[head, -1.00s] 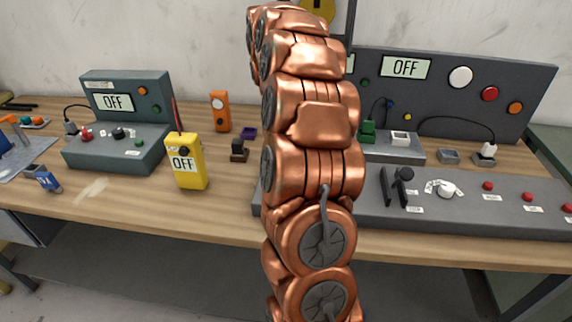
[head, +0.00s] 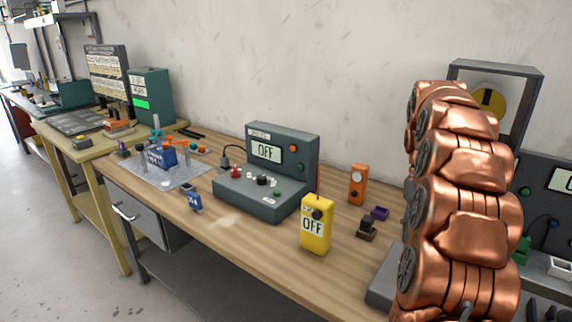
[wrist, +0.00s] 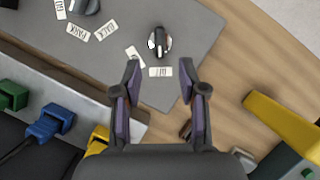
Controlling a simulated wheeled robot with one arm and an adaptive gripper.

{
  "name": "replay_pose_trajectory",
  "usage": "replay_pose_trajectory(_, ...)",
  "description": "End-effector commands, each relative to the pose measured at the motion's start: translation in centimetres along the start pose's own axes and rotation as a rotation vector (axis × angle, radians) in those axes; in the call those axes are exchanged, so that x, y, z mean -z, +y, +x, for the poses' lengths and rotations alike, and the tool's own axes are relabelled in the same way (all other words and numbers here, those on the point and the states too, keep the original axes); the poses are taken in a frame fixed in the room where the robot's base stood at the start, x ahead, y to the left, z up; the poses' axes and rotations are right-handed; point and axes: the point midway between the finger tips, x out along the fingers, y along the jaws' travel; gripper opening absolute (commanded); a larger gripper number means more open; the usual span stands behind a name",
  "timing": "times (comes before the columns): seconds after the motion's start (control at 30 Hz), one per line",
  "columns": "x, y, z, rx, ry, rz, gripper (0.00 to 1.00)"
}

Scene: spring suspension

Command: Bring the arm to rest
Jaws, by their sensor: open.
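My arm (head: 465,200) is copper coloured and stands folded upright at the right of the head view. My gripper is hidden in the head view. In the wrist view my gripper (wrist: 158,80) is open, with its two dark fingers and purple pads apart and nothing between them. Beyond the fingertips a black and silver knob (wrist: 160,42) sits on a grey panel (wrist: 185,25) with small white labels. I cannot tell how far the fingertips are above the panel.
On the wooden bench stand a yellow meter (head: 315,225), an orange device (head: 357,184), a grey console (head: 265,205) reading OFF and a blue device (head: 160,156) on a mat. A green plug (wrist: 12,97) and a blue plug (wrist: 48,123) show at left. Floor (head: 60,250) is clear at left.

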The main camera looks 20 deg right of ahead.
Motion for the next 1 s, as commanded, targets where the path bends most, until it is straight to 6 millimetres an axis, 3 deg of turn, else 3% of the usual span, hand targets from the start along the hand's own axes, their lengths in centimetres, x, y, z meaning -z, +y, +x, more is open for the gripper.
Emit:
replay_pose_trajectory(0.17, -0.5, -0.8, -0.1, -0.005, 0.004, -0.013, 0.42)
replay_pose_trajectory(0.37, -2.9, -4.7, -0.3, -0.03, 0.032, -0.08, 0.42)
replay_pose_trajectory(0.7, -9.2, -11.8, 1.3, -0.076, 0.089, -0.205, 0.42)
replay_pose_trajectory(1.0, -15.5, -16.0, 4.4, -0.102, 0.138, -0.295, 0.42)
